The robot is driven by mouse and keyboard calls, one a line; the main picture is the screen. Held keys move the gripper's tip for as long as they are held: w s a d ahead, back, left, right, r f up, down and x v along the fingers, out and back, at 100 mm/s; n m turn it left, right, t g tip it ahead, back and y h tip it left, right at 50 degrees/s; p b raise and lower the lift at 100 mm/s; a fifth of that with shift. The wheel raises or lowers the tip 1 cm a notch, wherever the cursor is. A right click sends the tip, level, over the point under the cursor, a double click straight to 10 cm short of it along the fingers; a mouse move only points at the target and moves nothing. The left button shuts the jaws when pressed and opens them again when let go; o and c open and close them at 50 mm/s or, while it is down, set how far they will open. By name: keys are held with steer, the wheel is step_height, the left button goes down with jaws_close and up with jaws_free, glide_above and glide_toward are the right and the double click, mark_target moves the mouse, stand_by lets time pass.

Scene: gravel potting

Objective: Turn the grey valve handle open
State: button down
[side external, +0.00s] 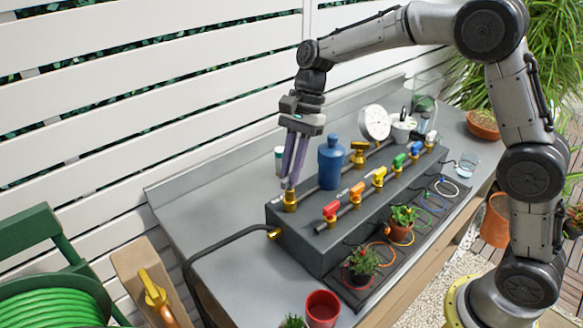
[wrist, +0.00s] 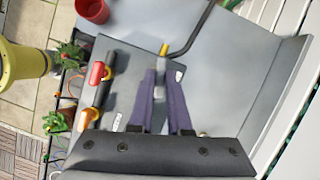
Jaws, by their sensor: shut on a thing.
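My gripper (side external: 289,182) points down at the left end of the dark manifold box (side external: 318,250), with its purple-grey fingers just above a brass valve body (side external: 290,203). The grey valve handle is mostly hidden by the fingers in the side view. In the wrist view, a small grey piece, which looks like the grey handle (wrist: 159,93), lies between the two fingers (wrist: 161,73). The fingers are shut on it. The handle's exact angle cannot be told.
A blue bottle (side external: 331,162) stands close right of my gripper. Red (side external: 331,209), orange, yellow, green and blue valve handles line the box's front. A black hose (side external: 215,249) runs left. Potted plants (side external: 362,264) and a red cup (side external: 322,308) stand in front.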

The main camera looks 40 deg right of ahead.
steer(key=n+g, duration=0.1)
steer(key=n, duration=0.2)
steer(key=shift+w+a+n+h, duration=0.1)
steer(key=shift+n+h, duration=0.2)
steer(key=shift+n, duration=0.1)
steer(key=n+g+h, duration=0.1)
steer(key=n, duration=0.2)
steer(key=shift+r+n, duration=0.1)
steer(key=shift+n, duration=0.2)
steer(key=n, duration=0.1)
steer(key=n+g+h, duration=0.1)
steer(key=n, duration=0.1)
steer(key=shift+w+a+n, duration=0.1)
steer(key=shift+a+n, duration=0.05)
steer(key=shift+n, duration=0.15)
steer(key=shift+n+h, duration=0.9)
steer(key=shift+n, duration=0.9)
steer(key=c, duration=0.9)
jaws_free()
steer(key=shift+o, duration=0.2)
